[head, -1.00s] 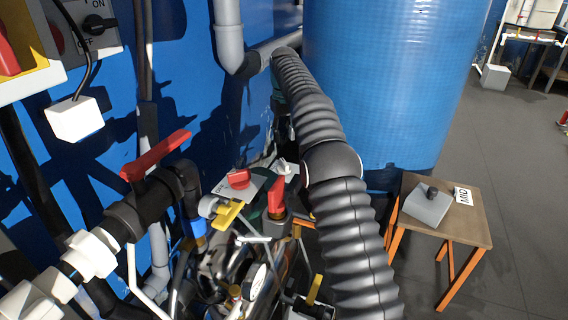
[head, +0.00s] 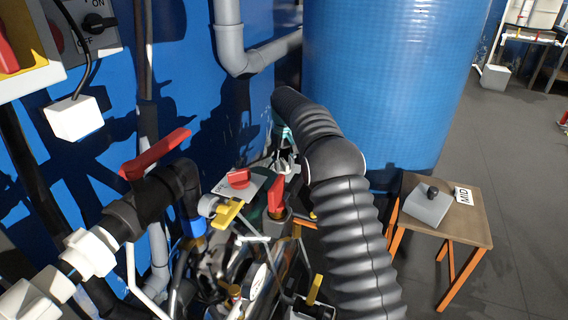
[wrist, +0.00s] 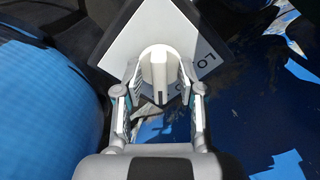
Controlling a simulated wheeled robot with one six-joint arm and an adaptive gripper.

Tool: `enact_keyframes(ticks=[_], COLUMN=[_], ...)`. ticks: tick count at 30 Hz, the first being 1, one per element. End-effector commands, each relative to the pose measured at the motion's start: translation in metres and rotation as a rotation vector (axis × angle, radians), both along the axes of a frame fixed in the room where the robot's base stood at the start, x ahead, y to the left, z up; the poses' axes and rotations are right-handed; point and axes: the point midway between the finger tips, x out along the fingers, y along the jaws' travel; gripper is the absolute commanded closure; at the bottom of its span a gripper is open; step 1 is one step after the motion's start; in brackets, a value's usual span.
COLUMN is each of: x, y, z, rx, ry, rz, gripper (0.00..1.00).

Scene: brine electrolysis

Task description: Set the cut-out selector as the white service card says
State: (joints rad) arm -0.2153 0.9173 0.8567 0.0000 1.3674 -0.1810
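The white service card (head: 463,195) reads "MID" and stands on a small wooden table at right in the head view. In the wrist view, a white selector knob (wrist: 158,72) with a raised ridge sits on a pale plate (wrist: 125,45) with a dark border. The plate's lettering includes "LO"; the other marks are hidden. My gripper (wrist: 160,85) is open, one finger on each side of the knob; I cannot tell whether they touch it. In the head view my gripper (head: 286,150) is small and partly hidden behind my arm.
A red knob (head: 238,178) on a grey plate, a red lever (head: 277,193) and yellow handle (head: 228,213) are close by. Pipes and a blue tank (head: 385,80) surround the spot. A grey box with a black knob (head: 428,207) is on the wooden table (head: 462,228).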

Motion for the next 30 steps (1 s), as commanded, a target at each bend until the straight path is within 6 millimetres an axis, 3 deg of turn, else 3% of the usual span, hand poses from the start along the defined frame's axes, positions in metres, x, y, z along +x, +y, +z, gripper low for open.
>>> enact_keyframes(ticks=[3,8,9,20,30], x=[0.0,0.0,0.0,0.0001,0.0004], y=[0.0,0.0,0.0,0.0001,0.0004], z=[0.0001,0.0001,0.0001,0.0004,0.0005], rx=[0.0,0.0,0.0,0.0,0.0], ry=[0.0,0.0,0.0,0.0,0.0], rz=[0.0,0.0,0.0,0.029,0.232], gripper=[0.6,0.98,1.0,1.0,1.0])
